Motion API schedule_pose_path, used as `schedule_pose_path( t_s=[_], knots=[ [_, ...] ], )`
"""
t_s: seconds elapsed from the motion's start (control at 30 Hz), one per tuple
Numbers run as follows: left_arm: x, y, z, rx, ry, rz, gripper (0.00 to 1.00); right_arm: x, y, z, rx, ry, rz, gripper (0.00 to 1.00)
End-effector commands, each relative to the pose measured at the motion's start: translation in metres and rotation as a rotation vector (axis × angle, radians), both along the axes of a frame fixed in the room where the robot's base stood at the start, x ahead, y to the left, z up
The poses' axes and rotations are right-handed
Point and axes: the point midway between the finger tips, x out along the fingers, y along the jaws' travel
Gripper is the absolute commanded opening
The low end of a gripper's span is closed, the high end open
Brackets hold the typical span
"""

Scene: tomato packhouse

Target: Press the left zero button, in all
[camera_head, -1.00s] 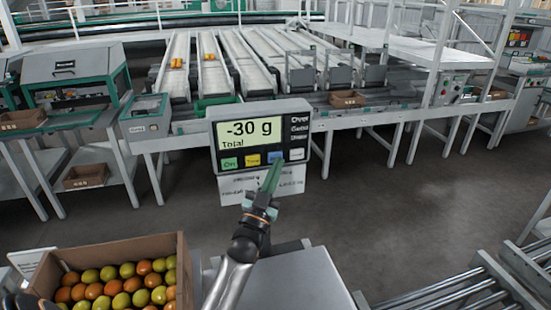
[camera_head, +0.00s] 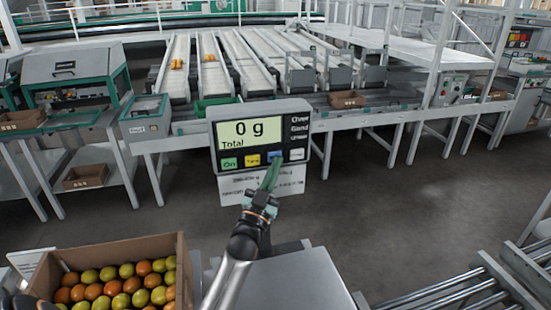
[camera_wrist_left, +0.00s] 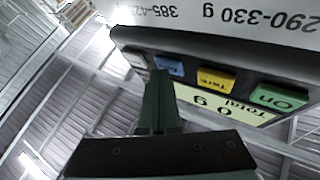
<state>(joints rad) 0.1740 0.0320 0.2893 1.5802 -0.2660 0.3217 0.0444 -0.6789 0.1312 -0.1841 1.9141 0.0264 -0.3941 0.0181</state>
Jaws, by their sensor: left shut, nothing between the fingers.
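The scale display (camera_head: 260,138) stands in the middle of the head view and reads "0 g" above the word Total. Its button row holds a green On button (camera_head: 230,163), a yellow Tare button (camera_head: 253,160), a blue button (camera_head: 275,155) and a white one (camera_head: 297,154). My left gripper (camera_head: 271,170) is shut and empty, its green fingertips at the blue button's lower edge. In the left wrist view the panel is upside down, and the fingertips (camera_wrist_left: 158,84) are just at the blue button (camera_wrist_left: 168,66); whether they touch is unclear. My right gripper is out of view.
A cardboard box (camera_head: 178,250) of red and green tomatoes stands at the lower left. A label card (camera_head: 262,187) hangs under the display. A steel surface (camera_head: 300,280) lies below my arm, and roller rails (camera_head: 455,292) are at the lower right. Sorting lanes fill the back.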

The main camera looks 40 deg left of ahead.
Motion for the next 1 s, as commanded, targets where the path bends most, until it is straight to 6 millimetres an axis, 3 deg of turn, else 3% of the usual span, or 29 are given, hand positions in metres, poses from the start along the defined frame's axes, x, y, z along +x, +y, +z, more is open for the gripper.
schedule_pose_path(
  t_s=[1.0],
  knots=[
    [-0.018, -0.021, 0.001, -0.002, 0.002, -0.001, 0.00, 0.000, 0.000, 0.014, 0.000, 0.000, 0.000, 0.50]
  ],
)
